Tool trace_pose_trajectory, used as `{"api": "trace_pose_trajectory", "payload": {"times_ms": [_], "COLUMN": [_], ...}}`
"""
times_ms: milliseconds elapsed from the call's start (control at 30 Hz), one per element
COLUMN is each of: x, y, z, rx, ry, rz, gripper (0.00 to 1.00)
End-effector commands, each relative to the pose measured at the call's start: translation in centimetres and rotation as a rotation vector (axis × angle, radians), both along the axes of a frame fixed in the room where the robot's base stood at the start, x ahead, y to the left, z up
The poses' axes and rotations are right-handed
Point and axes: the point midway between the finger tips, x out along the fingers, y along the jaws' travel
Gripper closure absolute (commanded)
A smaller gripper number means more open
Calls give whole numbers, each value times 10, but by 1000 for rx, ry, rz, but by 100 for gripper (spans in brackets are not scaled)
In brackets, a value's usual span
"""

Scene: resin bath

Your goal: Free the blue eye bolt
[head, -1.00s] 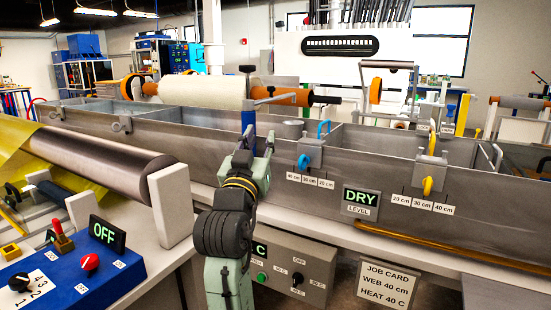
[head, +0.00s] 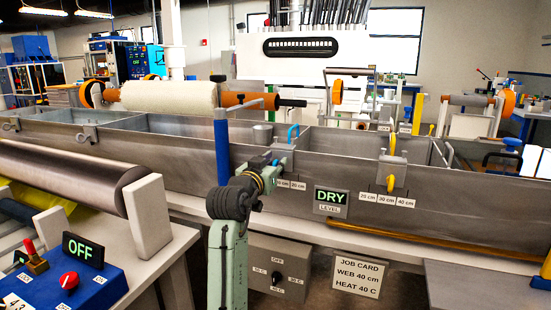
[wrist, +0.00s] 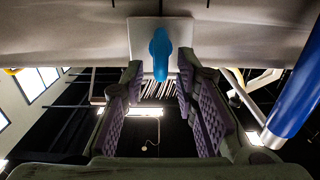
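The blue eye bolt (wrist: 160,50) is on a pale plate (wrist: 143,37) against the tank wall. In the wrist view its lower end hangs between the tips of my gripper (wrist: 160,72). The purple-padded fingers are apart, with a gap showing on each side of the bolt. In the head view my gripper (head: 274,165) is up at the left bracket (head: 283,154) on the tank's front wall, and it mostly covers the bolt there. The yellow eye bolt (head: 391,183) is on a similar bracket to the right.
A blue post (head: 222,150) stands close left of my gripper; it is at the right in the wrist view (wrist: 297,88). The long grey tank (head: 450,207) carries a DRY sign (head: 331,201). A blue control panel (head: 90,291) is at lower left.

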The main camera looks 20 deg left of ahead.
Motion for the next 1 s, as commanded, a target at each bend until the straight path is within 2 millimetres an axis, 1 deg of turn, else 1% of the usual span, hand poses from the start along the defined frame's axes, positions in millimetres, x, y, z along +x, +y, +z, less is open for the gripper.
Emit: {"api": "trace_pose_trajectory", "payload": {"times_ms": [33,133,433,833,867,1000], "x": [5,11,13,13,13,13], "y": [0,0,0,0,0,0], "z": [1,1,0,0,0,0], "rx": [-1,0,0,0,0,0], "ry": [0,0,-1,-1,-1,-1], "rz": [0,0,1,1,1,0], "gripper": [72,72,72,98,100,100]}}
